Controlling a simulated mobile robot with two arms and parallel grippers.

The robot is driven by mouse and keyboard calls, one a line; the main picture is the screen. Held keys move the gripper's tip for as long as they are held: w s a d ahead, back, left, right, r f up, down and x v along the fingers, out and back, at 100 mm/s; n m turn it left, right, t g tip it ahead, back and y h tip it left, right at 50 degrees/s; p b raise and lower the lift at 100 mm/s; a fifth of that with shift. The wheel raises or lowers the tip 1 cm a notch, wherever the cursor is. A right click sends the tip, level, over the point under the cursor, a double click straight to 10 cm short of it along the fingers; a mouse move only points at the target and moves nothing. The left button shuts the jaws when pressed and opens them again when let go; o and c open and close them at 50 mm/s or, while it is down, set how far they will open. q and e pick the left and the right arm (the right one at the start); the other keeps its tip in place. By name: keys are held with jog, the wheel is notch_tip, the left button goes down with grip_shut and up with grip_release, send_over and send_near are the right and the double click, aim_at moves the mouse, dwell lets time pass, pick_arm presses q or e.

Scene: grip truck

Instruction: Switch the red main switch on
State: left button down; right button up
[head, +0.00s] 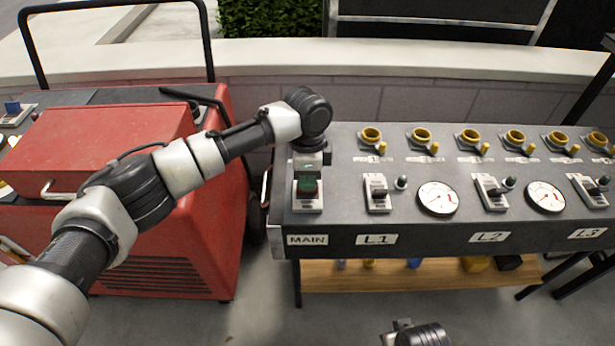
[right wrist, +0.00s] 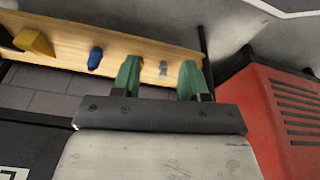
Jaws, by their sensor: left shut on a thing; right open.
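The main switch (head: 307,206) is on the left end of the sloping dark panel, above the label MAIN (head: 306,240). Its light base plate shows below my left gripper (head: 307,184). That gripper reaches down from above and is shut on the switch's red handle, mostly hidden between the green fingers. Whether the switch is on or off cannot be told. My right gripper (right wrist: 160,80) is open and empty in the right wrist view, its green fingers spread in front of the wooden shelf.
The panel (head: 340,222) also carries yellow sockets, round gauges (head: 438,198) and the breaker switches L1 (head: 377,192), L2 and L3. A wooden shelf (head: 400,277) with small items runs beneath. A red generator-like box (head: 100,140) stands left, under my left arm. A low wall is behind.

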pick_arm(q)
jog(key=shift+w+r+g+p, duration=0.1)
jog(key=shift+w+g+p, duration=0.2)
jog(key=shift+g+p, duration=0.5)
jog(key=shift+w, duration=0.15)
pick_arm(e)
notch_tip(320, 180, down, 5)
jog(key=s, duration=0.1)
pick_arm(q)
jog(key=shift+w+f+g, duration=0.15)
jog(key=shift+f+g, duration=0.1)
jog(key=shift+g, duration=0.15)
jog(key=shift+w+f+g+b, duration=0.1)
jog(key=shift+w+g+b, duration=0.15)
jog(key=shift+g+b, duration=0.8)
pick_arm(e)
notch_tip(320, 180, up, 9)
jog(key=w, duration=0.1)
jog(key=shift+f, duration=0.2)
jog(key=shift+w, duration=0.1)
pick_arm(q)
jog(key=c, duration=1.2)
grip_release()
